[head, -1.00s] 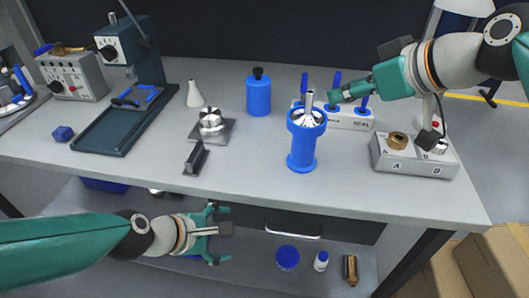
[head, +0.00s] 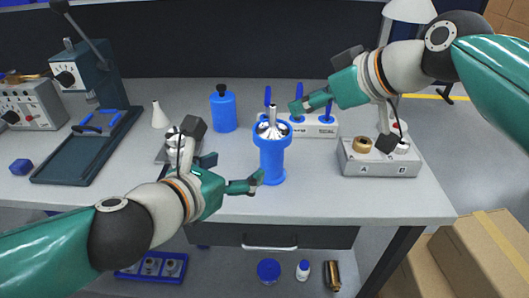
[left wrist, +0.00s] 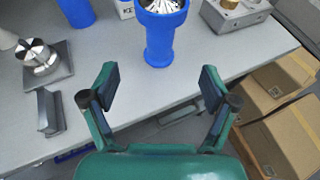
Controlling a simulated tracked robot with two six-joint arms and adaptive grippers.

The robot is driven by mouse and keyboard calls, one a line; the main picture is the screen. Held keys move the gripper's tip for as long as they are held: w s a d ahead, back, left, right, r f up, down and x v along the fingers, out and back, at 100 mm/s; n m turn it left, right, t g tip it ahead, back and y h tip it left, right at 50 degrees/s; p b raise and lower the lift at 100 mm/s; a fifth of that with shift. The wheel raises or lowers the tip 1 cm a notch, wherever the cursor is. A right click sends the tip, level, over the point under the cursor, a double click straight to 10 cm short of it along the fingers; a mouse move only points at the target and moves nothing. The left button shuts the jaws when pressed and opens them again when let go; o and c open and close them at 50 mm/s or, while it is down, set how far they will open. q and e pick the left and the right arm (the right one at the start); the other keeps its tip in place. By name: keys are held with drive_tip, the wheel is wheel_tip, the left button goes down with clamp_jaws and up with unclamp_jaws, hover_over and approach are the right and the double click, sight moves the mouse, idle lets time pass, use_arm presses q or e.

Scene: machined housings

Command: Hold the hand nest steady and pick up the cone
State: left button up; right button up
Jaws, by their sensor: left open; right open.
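The hand nest (head: 272,158) is a blue upright stand with a wide cup on a narrower stem, standing near the table's front edge. A silver cone-like part with a grey stem (head: 272,122) sits in its cup. The left wrist view shows the nest (left wrist: 160,40) ahead, with its slotted silver inside. My left gripper (head: 232,172) is open and empty, just left of the nest; in the left wrist view its fingers (left wrist: 160,82) are spread, short of the nest. My right gripper (head: 300,104) is open, right of and behind the cup, apart from the silver part.
A white pointed bottle (head: 160,115) and a blue bottle (head: 223,110) stand behind. A white rack with blue handles (head: 318,127) lies behind my right gripper. A grey A/B box (head: 378,160) is at right, a press (head: 88,80) at left. Cardboard boxes (head: 480,250) are right below.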

sight(266, 151)
use_arm(q)
drive_tip(key=x, duration=1.6)
drive_tip(key=shift+s+f, duration=0.1)
drive_tip(key=shift+s, duration=0.05)
drive_tip(key=c, duration=1.4)
use_arm(e)
drive_tip(key=shift+o, duration=0.3)
